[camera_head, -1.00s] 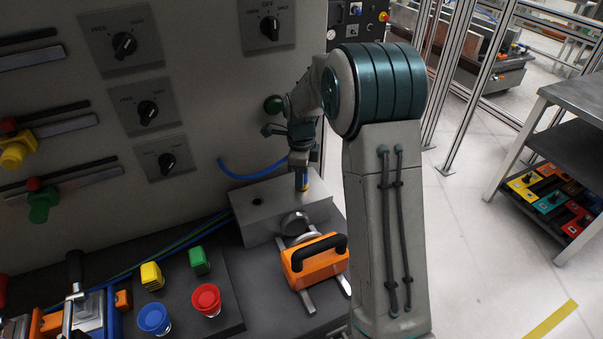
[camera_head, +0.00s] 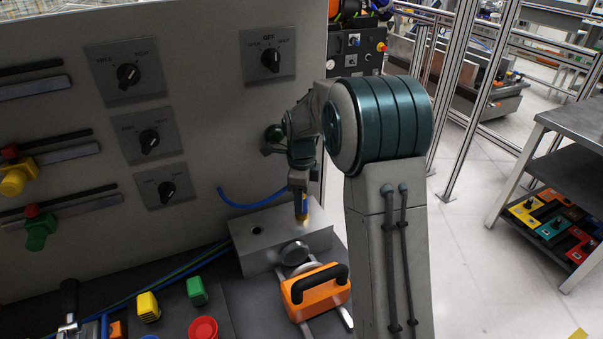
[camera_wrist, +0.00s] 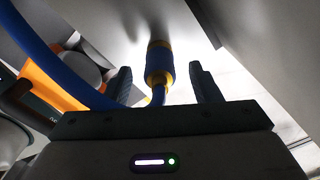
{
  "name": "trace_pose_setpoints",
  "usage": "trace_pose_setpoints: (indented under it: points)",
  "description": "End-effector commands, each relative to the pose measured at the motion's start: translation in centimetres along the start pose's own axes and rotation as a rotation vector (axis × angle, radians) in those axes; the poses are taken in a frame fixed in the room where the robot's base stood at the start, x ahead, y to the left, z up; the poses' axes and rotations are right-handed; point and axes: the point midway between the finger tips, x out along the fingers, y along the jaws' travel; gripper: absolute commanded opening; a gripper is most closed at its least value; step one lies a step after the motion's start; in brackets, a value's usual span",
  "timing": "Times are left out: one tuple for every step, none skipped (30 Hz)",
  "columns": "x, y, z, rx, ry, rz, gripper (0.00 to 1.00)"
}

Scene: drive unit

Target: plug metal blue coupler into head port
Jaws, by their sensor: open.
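The coupler (camera_wrist: 159,63), blue with yellow bands, sits between my gripper's fingers (camera_wrist: 165,82) in the wrist view, with clear gaps on both sides. Its far end meets a grey metal surface; how deep it sits cannot be seen. A blue hose (camera_wrist: 45,58) runs from its near end. In the head view my open gripper (camera_head: 300,200) points down over the right part of a grey metal block (camera_head: 285,260), and the coupler (camera_head: 302,211) shows upright at the block's top. A dark round hole (camera_head: 257,230) is open to its left.
An orange handled unit (camera_head: 316,294) stands in front of the block. Green (camera_head: 197,291), yellow (camera_head: 148,307) and red (camera_head: 203,328) buttons are to the left. The grey panel (camera_head: 215,120) with knobs rises behind. Open floor (camera_head: 480,250) lies to the right.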

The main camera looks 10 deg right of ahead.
Motion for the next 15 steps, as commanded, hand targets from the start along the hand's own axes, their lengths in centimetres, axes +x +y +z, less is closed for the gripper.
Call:
trace_pose_setpoints:
  points:
    - [-1.2,-0.1,0.1,0.000,-0.002,-0.005,0.57]
    - [-2.0,-0.1,0.1,0.001,-0.002,-0.007,0.57]
    - [-2.9,-0.1,0.1,0.001,-0.003,-0.006,0.57]
    - [-3.7,-0.1,0.1,0.000,-0.002,-0.005,0.57]
    - [-4.4,-0.1,0.1,0.000,-0.003,-0.006,0.57]
    - [-5.3,-0.1,0.1,0.000,-0.003,-0.006,0.57]
    - [-6.0,-0.1,0.1,0.000,-0.003,-0.005,0.57]
    - [-6.5,-0.1,0.1,0.000,-0.002,-0.005,0.57]
    - [-7.3,-0.1,0.1,0.000,-0.002,-0.005,0.57]
    - [-7.9,-0.1,0.0,0.000,-0.002,-0.004,0.57]
    - [-8.4,-0.1,0.0,0.000,-0.002,-0.004,0.57]
    - [-9.0,-0.1,0.1,0.000,-0.001,-0.004,0.57]
    - [-9.3,-0.1,0.1,0.000,-0.001,-0.003,0.57]
    - [-9.6,-0.1,0.1,0.000,-0.001,-0.003,0.57]
    - [-10.0,-0.1,0.1,-0.001,-0.001,-0.002,0.57]
